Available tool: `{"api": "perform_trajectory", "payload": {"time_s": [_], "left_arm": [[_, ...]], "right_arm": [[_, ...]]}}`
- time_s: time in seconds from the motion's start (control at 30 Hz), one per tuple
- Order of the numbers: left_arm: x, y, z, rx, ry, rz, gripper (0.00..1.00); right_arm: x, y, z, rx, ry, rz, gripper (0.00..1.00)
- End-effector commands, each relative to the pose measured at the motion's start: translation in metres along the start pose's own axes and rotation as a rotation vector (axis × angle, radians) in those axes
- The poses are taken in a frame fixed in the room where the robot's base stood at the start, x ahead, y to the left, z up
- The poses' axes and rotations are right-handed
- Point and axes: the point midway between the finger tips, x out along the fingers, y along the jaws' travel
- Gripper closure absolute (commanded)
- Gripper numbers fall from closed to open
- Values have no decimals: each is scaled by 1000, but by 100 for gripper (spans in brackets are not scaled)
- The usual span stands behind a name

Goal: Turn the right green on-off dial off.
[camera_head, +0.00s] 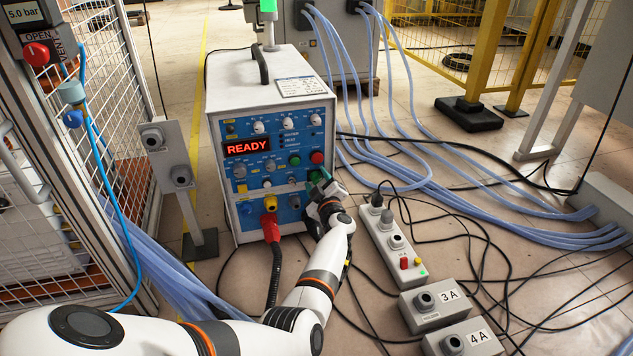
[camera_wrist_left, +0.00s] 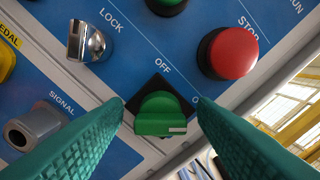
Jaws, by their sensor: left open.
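The green on-off dial (camera_wrist_left: 160,112) sits on a black diamond plate at the lower right of the blue panel (camera_head: 243,203). In the left wrist view its grip bar lies roughly level, with a pale mark at its right end. "OFF" is printed above it; a second label to the right is mostly hidden by a finger. My left gripper (camera_head: 320,188) is at the panel's lower right corner in the head view. Its green fingers are open on either side of the dial, with no clear grip on it. The fingers largely hide the dial in the head view. My right gripper is not in view.
A red stop button (camera_wrist_left: 228,53), a green button (camera_wrist_left: 166,4), a metal key switch (camera_wrist_left: 87,41) and a grey signal connector (camera_wrist_left: 35,128) surround the dial. A grey socket box (camera_head: 390,240) and cables lie to the right.

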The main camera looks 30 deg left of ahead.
Motion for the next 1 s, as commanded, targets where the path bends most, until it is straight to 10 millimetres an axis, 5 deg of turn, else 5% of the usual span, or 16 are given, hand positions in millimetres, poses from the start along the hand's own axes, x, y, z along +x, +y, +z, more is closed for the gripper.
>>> {"api": "perform_trajectory", "payload": {"time_s": [0.13,0.4,1.0], "left_arm": [[0,0,0,0,0,0,51],[0,0,0,0,0,0,93],[0,2,0,-235,-1,0,92]], "right_arm": [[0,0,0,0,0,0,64],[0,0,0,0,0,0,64],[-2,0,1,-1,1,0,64]]}}
